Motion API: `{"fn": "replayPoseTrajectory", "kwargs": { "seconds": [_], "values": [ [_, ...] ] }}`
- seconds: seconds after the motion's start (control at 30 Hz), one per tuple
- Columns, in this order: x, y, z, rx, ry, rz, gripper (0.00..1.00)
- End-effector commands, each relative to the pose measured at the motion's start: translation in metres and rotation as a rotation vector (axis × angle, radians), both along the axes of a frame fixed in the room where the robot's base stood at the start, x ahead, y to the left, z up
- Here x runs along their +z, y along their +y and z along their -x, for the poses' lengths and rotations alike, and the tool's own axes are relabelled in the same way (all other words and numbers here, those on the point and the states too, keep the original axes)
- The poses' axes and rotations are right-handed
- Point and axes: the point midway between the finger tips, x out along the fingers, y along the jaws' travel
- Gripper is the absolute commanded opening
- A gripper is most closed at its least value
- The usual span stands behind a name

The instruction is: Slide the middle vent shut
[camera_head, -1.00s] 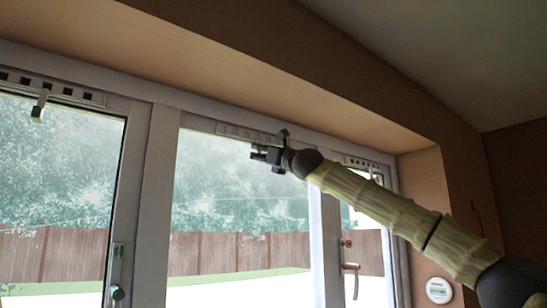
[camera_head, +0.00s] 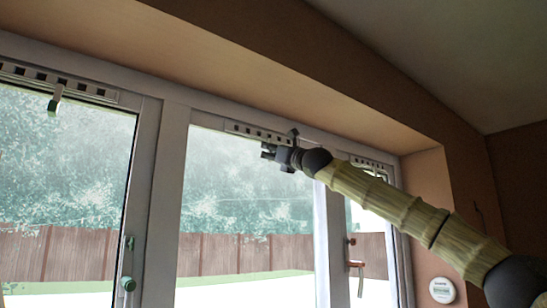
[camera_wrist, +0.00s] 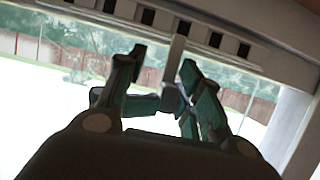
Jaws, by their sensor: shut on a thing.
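The middle vent (camera_head: 257,132) is a pale strip along the top of the middle window pane, with a row of dark square slots showing. In the wrist view the vent (camera_wrist: 147,17) runs across the top, with dark slots alternating with white. Its slider tab (camera_wrist: 176,58) hangs down between my fingers. In the wrist view my gripper (camera_wrist: 163,68) is shut on the tab, one finger on each side. My gripper hides the tab in the head view.
The left vent (camera_head: 100,92) has dark slots and a hanging tab (camera_head: 56,97). The right vent (camera_head: 371,165) is partly behind my arm. The plaster overhang (camera_head: 300,110) runs close above the frame. A round white wall device (camera_head: 442,290) is at lower right.

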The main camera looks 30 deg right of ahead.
Motion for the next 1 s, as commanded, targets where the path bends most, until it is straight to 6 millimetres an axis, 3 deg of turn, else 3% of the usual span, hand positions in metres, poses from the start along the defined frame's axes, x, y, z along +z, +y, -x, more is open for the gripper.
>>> {"fn": "replayPoseTrajectory", "kwargs": {
  "seconds": [0.03,0.3,0.33,0.67,1.0],
  "values": [
    [-0.009,0.003,-0.004,0.0,0.009,0.002,0.0],
    [-0.007,0.007,-0.006,0.004,0.011,0.002,0.0],
    [-0.007,0.007,-0.006,0.004,0.011,0.002,0.38],
    [-0.004,0.007,-0.001,0.005,0.005,0.002,0.38],
    [-0.02,0.003,0.036,0.005,0.006,0.001,0.38]
  ]
}}
